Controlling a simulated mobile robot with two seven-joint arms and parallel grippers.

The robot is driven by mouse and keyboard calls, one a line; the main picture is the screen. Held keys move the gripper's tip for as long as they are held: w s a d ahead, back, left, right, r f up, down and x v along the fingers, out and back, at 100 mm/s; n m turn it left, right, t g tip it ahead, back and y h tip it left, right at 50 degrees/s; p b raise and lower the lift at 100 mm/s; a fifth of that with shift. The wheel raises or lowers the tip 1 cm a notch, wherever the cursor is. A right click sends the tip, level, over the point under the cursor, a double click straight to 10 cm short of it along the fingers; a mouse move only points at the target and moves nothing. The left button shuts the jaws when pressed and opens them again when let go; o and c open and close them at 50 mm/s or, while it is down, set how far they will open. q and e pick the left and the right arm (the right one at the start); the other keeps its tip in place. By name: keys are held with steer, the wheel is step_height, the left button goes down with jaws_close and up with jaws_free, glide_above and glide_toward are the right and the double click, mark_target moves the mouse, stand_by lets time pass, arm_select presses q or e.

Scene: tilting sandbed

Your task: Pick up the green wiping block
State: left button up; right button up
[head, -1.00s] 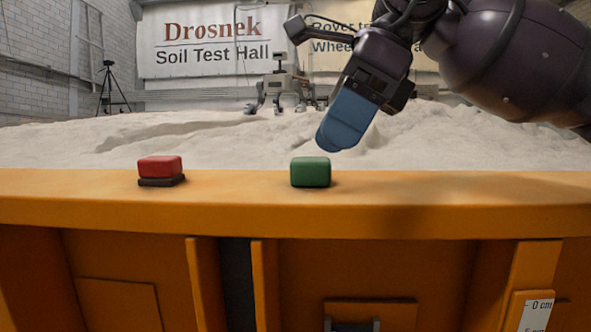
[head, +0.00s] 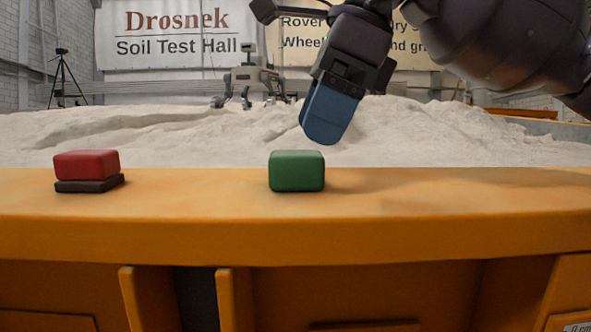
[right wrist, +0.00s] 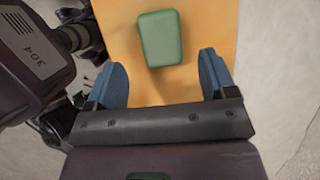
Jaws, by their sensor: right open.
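The green wiping block (head: 297,171) rests on the orange ledge (head: 400,212) at the front of the sandbed, near the middle of the head view. It also shows at the top middle of the right wrist view (right wrist: 161,38). My right gripper (head: 326,135) is above and slightly right of the block in the head view, with its blue fingers pointing down. In the right wrist view the two fingers (right wrist: 164,72) are wide apart, with nothing between them. The block lies beyond the fingertips, roughly in line with the gap and not touched. My left gripper is out of view.
A red block (head: 86,163) on a dark base (head: 90,184) sits to the left on the same ledge. Pale sand (head: 150,135) lies behind the ledge, with a rover (head: 250,78) and a tripod (head: 63,75) farther back. The ledge between the two blocks is clear.

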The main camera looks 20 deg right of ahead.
mark_target(298, 152)
steer(key=shift+w+a+f, duration=0.2)
steer(key=shift+a+f, duration=0.05)
steer(key=shift+f, duration=0.25)
steer(key=x, duration=0.3)
steer(key=shift+w+a+p, duration=0.15)
steer(key=shift+a+p, duration=0.05)
steer(key=shift+p, duration=0.1)
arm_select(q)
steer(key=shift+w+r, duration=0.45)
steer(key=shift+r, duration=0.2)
arm_select(e)
steer(key=shift+w+a+f, duration=0.1)
steer(key=shift+f, duration=0.4)
steer(key=c, duration=1)
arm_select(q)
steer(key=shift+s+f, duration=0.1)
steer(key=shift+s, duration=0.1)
arm_select(e)
steer(key=shift+r, duration=0.15)
